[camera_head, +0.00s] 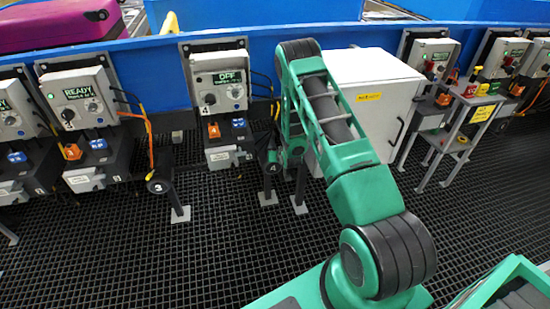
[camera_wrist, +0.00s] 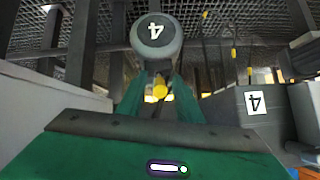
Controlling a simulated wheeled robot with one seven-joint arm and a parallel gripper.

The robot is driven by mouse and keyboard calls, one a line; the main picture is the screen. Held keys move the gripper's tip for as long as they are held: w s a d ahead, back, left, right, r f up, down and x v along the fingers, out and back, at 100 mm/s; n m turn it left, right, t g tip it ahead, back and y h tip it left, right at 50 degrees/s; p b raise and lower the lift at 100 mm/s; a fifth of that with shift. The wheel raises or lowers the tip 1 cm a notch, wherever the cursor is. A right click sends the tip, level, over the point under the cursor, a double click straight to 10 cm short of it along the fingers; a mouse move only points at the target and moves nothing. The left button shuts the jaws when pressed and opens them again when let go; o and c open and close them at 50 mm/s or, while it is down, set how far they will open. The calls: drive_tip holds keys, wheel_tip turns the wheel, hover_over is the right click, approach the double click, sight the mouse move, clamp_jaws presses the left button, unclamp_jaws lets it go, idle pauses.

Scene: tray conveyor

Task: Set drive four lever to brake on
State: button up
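The drive four control box (camera_head: 220,82) is on the blue wall, and its display reads OFF. Below it is a dark drive unit, and a 4 label (camera_wrist: 255,103) shows in the wrist view. A round grey end marked 4 (camera_wrist: 157,36) is just ahead of my gripper (camera_wrist: 159,82); it also shows small in the head view (camera_head: 271,168), beside my gripper (camera_head: 292,155). My green fingers stand either side of a grey stem below this round end, with yellow parts (camera_wrist: 158,92) between them. Whether they press on it I cannot tell. The lever's setting is not clear.
A white cabinet (camera_head: 375,95) stands close right of my arm. The drive three box (camera_head: 80,97), reading READY, and its post marked 3 (camera_head: 160,186) are to the left. A stand with coloured items (camera_head: 470,100) is at right. The grating floor in front is mostly clear.

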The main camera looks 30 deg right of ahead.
drive_tip(key=v, duration=1)
drive_tip(key=shift+s+r, duration=0.2)
drive_tip(key=s+d+r+g, duration=0.1)
drive_tip(key=s+r+g, duration=0.2)
drive_tip(key=s+r, duration=0.6)
drive_tip(key=s+d+r+g, duration=0.15)
drive_tip(key=s+r, duration=0.45)
drive_tip(key=r, duration=0.7)
drive_tip(key=s+a+r+g, duration=0.1)
drive_tip(key=s+r, duration=0.3)
drive_tip(key=s, duration=0.5)
drive_tip(key=s+a+r+m+g+y, duration=0.1)
drive_tip(key=s+a+r, duration=0.3)
drive_tip(key=s, duration=0.6)
drive_tip(key=s+a+r+g+y, duration=0.1)
drive_tip(key=s+a+r+g, duration=0.1)
drive_tip(key=s, duration=0.8)
wheel_tip(320, 180, up, 3)
drive_tip(key=shift+a+f+g, duration=0.1)
drive_tip(key=shift+a+g, duration=0.1)
drive_tip(key=shift+g, duration=0.55)
drive_tip(key=shift+s, duration=0.15)
